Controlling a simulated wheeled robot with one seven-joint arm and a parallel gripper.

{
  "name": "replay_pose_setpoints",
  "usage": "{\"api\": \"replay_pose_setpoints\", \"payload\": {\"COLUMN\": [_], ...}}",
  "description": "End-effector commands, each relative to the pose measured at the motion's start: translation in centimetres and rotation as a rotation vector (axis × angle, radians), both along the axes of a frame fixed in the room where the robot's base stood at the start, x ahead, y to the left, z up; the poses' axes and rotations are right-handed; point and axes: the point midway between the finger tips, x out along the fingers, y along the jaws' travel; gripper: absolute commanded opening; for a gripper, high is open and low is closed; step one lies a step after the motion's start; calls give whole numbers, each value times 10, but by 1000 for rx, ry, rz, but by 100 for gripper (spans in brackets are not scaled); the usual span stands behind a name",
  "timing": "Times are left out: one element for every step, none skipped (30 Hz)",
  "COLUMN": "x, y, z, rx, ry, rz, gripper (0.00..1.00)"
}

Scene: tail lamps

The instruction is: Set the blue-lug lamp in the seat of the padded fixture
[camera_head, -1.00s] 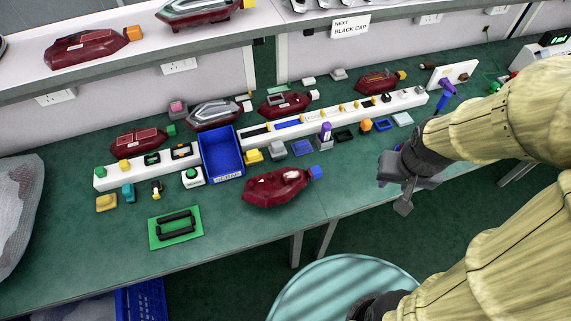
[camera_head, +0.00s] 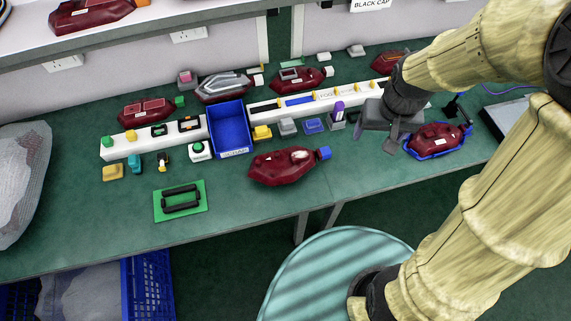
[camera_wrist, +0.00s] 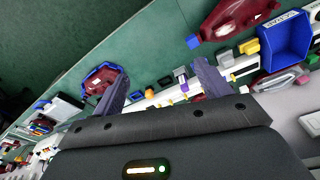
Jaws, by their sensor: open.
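The blue-lug lamp (camera_head: 283,167) is a dark red lamp lying on the green bench, with its blue lug (camera_head: 323,153) pointing right. It also shows at the top of the wrist view (camera_wrist: 232,18). The padded fixture, a green plate (camera_head: 158,208) with black padded bars, lies at the bench's front left. Nothing sits in it. My gripper (camera_head: 393,138) is open and empty above the bench, right of the lamp and apart from it. In the wrist view its two fingers (camera_wrist: 158,84) are spread, with bench and small parts beyond them.
Another red lamp (camera_head: 436,138) rests in a blue-edged holder right of my gripper. A blue bin (camera_head: 230,128) and a white rail (camera_head: 135,149) with small parts stand behind the blue-lug lamp. More red lamps line the back. Bench between lamp and fixture is clear.

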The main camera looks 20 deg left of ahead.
Motion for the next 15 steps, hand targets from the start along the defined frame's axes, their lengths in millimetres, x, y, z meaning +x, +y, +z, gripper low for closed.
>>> {"api": "replay_pose_setpoints", "payload": {"x": [12,17,22,25,27,29,29,28,28,27,27,26,26,26,26], "y": [29,46,69,86,102,123,136,148,162,169,175,180,182,183,183], "z": [-8,-11,-15,-18,-21,-25,-27,-30,-32,-33,-35,-35,-36,-35,-35], "rx": [-6,-11,-17,-22,-27,-34,-39,-44,-50,-52,-55,-58,-59,-59,-59], "ry": [23,38,56,71,84,99,108,118,128,133,137,142,143,143,144], "rz": [74,114,166,203,238,280,309,335,361,376,388,398,402,404,405], "gripper": [76,76,76,76,76,76,76,76,76,76,76,76,76,76,76]}}
